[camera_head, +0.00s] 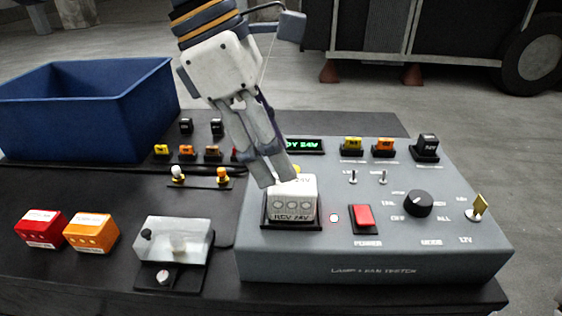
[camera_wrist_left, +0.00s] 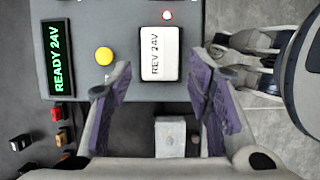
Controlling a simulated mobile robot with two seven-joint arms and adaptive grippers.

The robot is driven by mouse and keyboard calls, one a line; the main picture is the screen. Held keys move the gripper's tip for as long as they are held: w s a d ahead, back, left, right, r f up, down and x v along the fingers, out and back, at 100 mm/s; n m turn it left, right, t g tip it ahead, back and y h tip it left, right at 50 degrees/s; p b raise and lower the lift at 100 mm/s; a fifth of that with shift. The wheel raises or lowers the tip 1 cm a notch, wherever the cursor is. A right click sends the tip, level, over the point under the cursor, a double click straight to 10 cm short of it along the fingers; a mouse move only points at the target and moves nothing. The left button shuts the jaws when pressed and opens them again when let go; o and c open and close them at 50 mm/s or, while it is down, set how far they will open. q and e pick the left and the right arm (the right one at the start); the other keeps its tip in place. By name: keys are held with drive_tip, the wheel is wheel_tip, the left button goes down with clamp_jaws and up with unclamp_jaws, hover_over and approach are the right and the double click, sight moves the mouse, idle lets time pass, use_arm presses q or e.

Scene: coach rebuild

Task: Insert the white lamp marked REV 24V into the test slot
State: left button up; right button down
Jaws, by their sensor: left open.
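The white lamp marked REV 24V (camera_head: 292,199) sits upright in the dark-rimmed test slot (camera_head: 291,226) on the grey tester (camera_head: 375,243). In the left wrist view the lamp (camera_wrist_left: 160,54) shows its label. My left gripper (camera_head: 275,178) comes down from above, its fingertips close to the lamp's far top edge in the head view. In the wrist view the fingers of this gripper (camera_wrist_left: 160,78) are apart with nothing held, and the lamp shows beyond and between them. Grey-white parts at the wrist view's right look like my right gripper (camera_wrist_left: 240,58); its jaws are unclear.
The tester's display (camera_wrist_left: 58,58) reads READY 24V. A yellow button (camera_wrist_left: 104,56), red power switch (camera_head: 364,219) and black knob (camera_head: 418,203) stand near the slot. Red (camera_head: 40,229) and orange (camera_head: 91,232) lamps and a blue bin (camera_head: 85,105) are to the left.

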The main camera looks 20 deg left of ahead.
use_arm(q)
drive_tip(key=v, duration=0.4)
drive_tip(key=shift+r, duration=0.15)
idle(0.4)
